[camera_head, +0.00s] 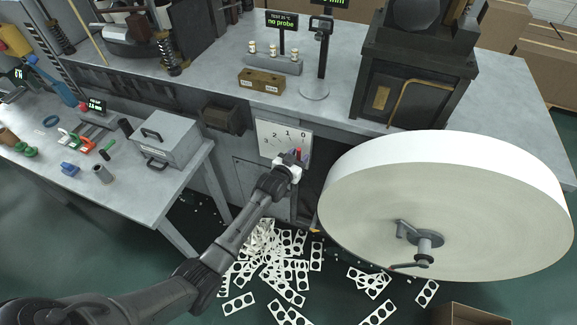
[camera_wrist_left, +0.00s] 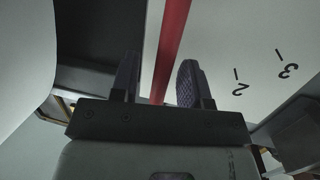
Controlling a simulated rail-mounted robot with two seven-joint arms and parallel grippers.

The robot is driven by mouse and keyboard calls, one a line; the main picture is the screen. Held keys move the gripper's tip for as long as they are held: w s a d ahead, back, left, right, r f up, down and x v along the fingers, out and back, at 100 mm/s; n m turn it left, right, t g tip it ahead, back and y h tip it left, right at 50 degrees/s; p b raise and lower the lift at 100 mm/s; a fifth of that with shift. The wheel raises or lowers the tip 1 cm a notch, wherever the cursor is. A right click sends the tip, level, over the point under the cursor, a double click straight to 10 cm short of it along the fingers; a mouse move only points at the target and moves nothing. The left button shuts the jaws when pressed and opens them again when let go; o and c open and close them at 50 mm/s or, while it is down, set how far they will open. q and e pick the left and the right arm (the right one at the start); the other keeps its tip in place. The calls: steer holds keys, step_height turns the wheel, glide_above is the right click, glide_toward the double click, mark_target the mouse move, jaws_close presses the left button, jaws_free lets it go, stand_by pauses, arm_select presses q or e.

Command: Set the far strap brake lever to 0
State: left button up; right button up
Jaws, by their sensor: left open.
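A white scale plate (camera_head: 272,139) marked 3, 2, 1, 0 is on the front of the machine bench, left of the big paper reel. My left gripper (camera_head: 297,156) is at the plate's lower right, with a small bit of red beside it. In the left wrist view the red brake lever (camera_wrist_left: 173,35) runs between the two spread fingers of my gripper (camera_wrist_left: 158,75), nearer the right finger. The scale plate (camera_wrist_left: 265,40) shows there with the 2 and 3 right of the lever. The lever's setting cannot be read. My right gripper is not in view.
The large white reel (camera_head: 450,200) stands close right of my gripper. A side table (camera_head: 160,190) with a grey metal box (camera_head: 165,138) is at left. Punched strips (camera_head: 285,265) litter the floor below my arm. A black machine (camera_head: 415,75) stands on the bench.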

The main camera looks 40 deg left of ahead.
arm_select(q)
steer(key=s+d+r+p, duration=0.1)
steer(key=s+r+p, duration=0.1)
steer(key=s, duration=1)
steer(key=shift+s+p, duration=0.4)
steer(key=shift+p, duration=0.4)
steer(key=shift+d+r, duration=0.1)
